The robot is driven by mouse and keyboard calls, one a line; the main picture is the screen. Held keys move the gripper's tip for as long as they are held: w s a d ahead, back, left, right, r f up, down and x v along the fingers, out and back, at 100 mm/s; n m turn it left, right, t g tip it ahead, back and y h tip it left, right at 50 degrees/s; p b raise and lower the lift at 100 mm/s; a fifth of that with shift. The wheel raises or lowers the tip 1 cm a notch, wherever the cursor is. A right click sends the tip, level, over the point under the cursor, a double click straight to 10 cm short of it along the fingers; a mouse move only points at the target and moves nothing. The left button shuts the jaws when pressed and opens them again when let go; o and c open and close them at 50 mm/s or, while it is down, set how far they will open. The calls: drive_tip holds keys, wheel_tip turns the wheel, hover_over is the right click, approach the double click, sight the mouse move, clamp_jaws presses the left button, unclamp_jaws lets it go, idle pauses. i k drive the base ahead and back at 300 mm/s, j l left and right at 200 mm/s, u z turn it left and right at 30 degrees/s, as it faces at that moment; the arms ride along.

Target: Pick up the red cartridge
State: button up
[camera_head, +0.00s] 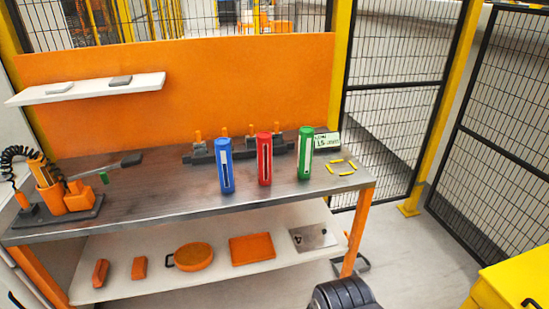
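The red cartridge (264,158) stands upright on the grey metal bench top (130,200), near its front edge. It is a tall cylinder with a pale stripe down its front. A blue cartridge (225,165) stands upright to its left and a green cartridge (305,153) to its right, with gaps between them. My gripper's fingers do not show in this view. A dark rounded part at the bottom edge looks like part of my own body, well in front of and below the cartridges.
A dark rack with orange pegs (205,151) lies behind the cartridges. A small label display (327,142) and yellow marks (341,167) are to the right. A tool station (65,200) stands at left. A lower shelf (130,288) holds orange items. A yellow box (505,285) is at bottom right.

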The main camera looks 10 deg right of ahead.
sight(263, 139)
drive_tip(key=i+j+u, duration=0.25)
drive_tip(key=i, duration=0.35)
drive_tip(key=i+u, duration=0.2)
drive_tip(key=i, duration=0.4)
